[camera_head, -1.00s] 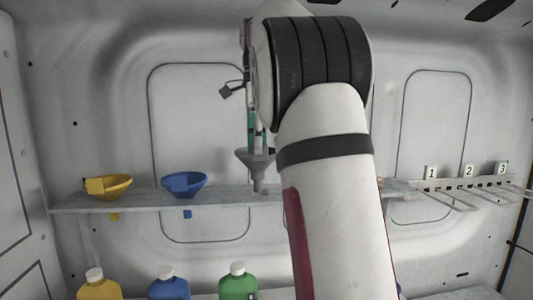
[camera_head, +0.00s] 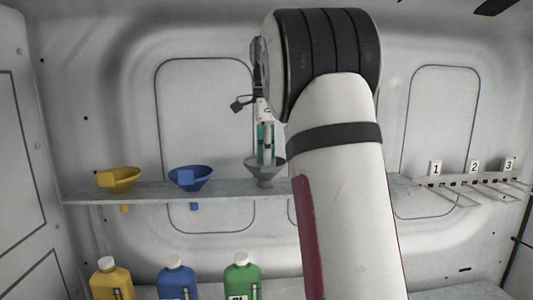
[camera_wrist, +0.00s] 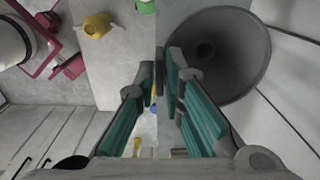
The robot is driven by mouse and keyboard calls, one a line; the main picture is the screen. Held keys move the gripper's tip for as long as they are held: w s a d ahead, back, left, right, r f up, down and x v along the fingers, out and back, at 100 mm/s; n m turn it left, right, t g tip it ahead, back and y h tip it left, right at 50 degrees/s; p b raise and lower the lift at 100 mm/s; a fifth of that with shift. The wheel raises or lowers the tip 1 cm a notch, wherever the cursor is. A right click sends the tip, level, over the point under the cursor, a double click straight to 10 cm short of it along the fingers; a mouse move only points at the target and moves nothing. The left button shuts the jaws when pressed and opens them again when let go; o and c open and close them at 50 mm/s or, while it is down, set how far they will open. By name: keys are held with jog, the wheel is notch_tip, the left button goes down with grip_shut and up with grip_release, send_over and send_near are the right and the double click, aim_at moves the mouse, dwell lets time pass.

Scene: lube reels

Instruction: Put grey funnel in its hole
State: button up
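The grey funnel (camera_head: 265,173) is upright at the shelf in the camera_head view, right of the blue funnel. My gripper (camera_head: 265,155) points down above it, with its teal fingers at the funnel's rim. In the camera_wrist view the grey funnel's wide mouth (camera_wrist: 232,55) lies beside the right finger. My gripper (camera_wrist: 161,72) appears shut on the funnel's edge, with a narrow gap between the tips. The funnel's stem reaches the level of the shelf (camera_head: 150,192). Its hole is not visible, and I cannot tell whether the stem is inside it.
The yellow funnel (camera_head: 120,178) and blue funnel (camera_head: 191,177) sit in the shelf, their stems showing below. Yellow (camera_head: 110,280), blue (camera_head: 175,280) and green (camera_head: 242,275) bottles stand beneath. A numbered rack (camera_head: 465,182) is at the right. My arm hides the shelf's middle.

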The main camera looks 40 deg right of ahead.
jog(key=shift+o, duration=0.7)
notch_tip(320, 180, up, 7)
jog(key=shift+f+b, duration=0.2)
jog(key=shift+b, duration=0.4)
jog(key=shift+r, duration=0.65)
jog(key=shift+a, duration=0.1)
